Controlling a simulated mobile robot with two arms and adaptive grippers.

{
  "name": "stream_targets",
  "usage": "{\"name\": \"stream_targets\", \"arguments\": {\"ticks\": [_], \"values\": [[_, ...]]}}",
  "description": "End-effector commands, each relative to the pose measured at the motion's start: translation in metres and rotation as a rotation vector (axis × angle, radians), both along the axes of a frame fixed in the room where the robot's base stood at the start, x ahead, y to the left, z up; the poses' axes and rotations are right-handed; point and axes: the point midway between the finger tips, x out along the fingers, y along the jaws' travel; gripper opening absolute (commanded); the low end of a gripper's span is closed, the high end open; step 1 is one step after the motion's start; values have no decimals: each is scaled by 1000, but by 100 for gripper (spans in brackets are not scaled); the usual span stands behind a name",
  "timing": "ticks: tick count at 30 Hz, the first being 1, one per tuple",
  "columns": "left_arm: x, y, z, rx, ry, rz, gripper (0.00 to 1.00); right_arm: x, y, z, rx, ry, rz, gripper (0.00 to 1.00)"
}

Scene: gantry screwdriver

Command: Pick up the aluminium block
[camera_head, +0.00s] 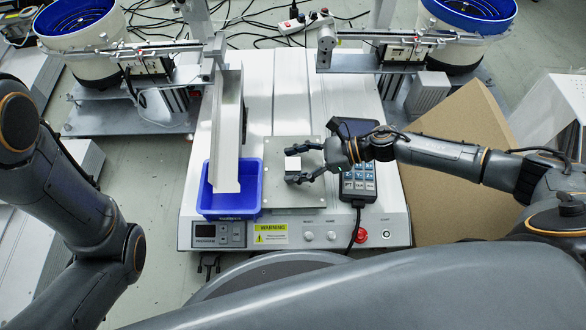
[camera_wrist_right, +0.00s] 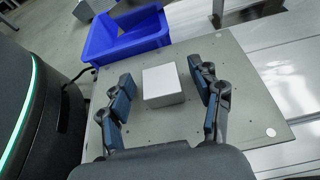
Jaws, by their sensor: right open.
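The aluminium block (camera_head: 292,164) is a small pale block on a flat grey plate (camera_head: 275,188) on the machine's bed. In the right wrist view the block (camera_wrist_right: 163,85) sits between the two fingers of my right gripper (camera_wrist_right: 165,98), with a gap on each side. In the head view my right gripper (camera_head: 302,163) reaches in from the right, its fingers open around the block. The block rests on the plate (camera_wrist_right: 245,85). My left arm shows at the left of the head view, but its gripper is not in view.
A blue bin (camera_head: 215,203) stands just left of the plate, under a metal chute (camera_head: 227,130). A keypad pendant (camera_head: 358,188) lies to the right, beside a large cardboard box (camera_head: 445,165). Bowl feeders (camera_head: 85,65) stand at the back. A red button (camera_head: 361,236) is on the front panel.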

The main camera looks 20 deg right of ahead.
Motion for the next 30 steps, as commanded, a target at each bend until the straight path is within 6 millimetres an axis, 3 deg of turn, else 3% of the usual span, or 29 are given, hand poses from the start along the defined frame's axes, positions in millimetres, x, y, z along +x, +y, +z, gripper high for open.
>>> {"name": "stream_targets", "arguments": {"ticks": [9, 18, 30], "values": [[0, 0, -2, 1, -1, 0, 0, 2, 5, -2, -1, 0, -2, 62], [0, 0, -2, 0, -1, 0, 0, 2, 4, -2, -1, 0, -2, 3], [0, 0, 4, 0, 0, 0, 0, 2, 4, 4, 0, 0, -2, 3]]}}
